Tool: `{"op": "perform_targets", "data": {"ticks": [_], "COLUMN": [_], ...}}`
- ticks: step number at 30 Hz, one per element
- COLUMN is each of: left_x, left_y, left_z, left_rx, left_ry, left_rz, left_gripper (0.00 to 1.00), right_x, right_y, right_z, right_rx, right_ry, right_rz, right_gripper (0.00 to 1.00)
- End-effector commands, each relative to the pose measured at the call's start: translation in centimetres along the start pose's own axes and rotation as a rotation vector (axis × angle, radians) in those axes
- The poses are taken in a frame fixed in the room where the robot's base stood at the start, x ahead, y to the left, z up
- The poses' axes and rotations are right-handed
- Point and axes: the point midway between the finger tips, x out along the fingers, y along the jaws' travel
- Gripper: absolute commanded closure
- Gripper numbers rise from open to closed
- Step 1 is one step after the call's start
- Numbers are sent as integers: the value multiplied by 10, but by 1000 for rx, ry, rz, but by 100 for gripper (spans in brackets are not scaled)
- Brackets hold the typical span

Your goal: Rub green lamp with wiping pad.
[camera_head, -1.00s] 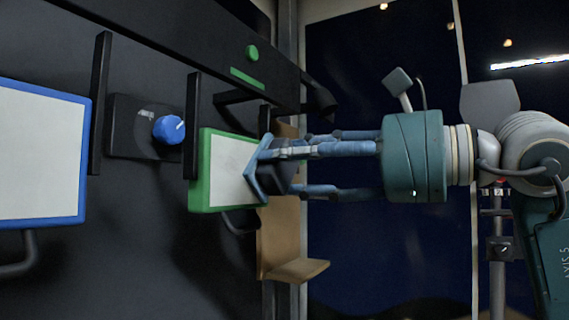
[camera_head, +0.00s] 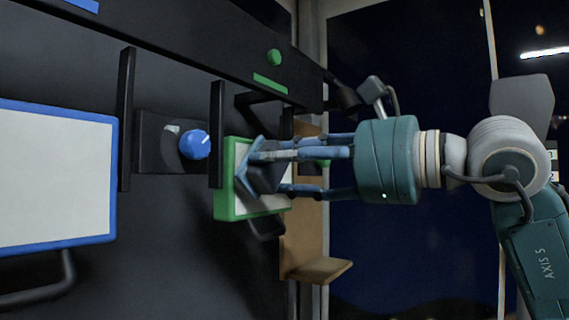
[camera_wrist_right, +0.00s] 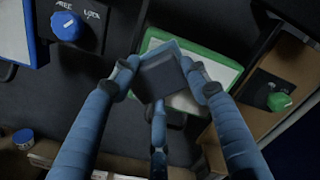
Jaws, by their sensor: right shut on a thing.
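My right gripper (camera_head: 272,168) reaches in from the right and is shut on the wiping pad (camera_head: 262,178), a dark block with a blue face. The pad is in front of the lamp and hides the middle of its panel; I cannot tell whether they touch. The wrist view shows the pad (camera_wrist_right: 160,76) between the fingertips, overlapping the lamp's left part. My left gripper is not in view.
A blue-framed lamp (camera_head: 55,175) stands at left. A blue knob (camera_head: 194,145) and a dark upright bar (camera_head: 217,135) are just left of the green lamp. A black beam (camera_head: 190,50) runs above. A wooden bracket (camera_head: 318,270) is below right.

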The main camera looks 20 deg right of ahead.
Motion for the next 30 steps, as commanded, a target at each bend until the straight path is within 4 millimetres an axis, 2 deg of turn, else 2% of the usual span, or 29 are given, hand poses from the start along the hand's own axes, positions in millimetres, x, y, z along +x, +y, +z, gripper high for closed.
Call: {"op": "perform_targets", "data": {"ticks": [11,30], "left_x": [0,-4], "left_y": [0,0], "left_z": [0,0], "left_rx": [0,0], "left_ry": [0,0], "left_rz": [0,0], "left_gripper": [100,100], "right_x": [1,14], "right_y": [0,0], "right_z": [0,0], "right_rx": [0,1], "right_ry": [0,0], "right_rz": [0,1], "right_gripper": [75,75]}}
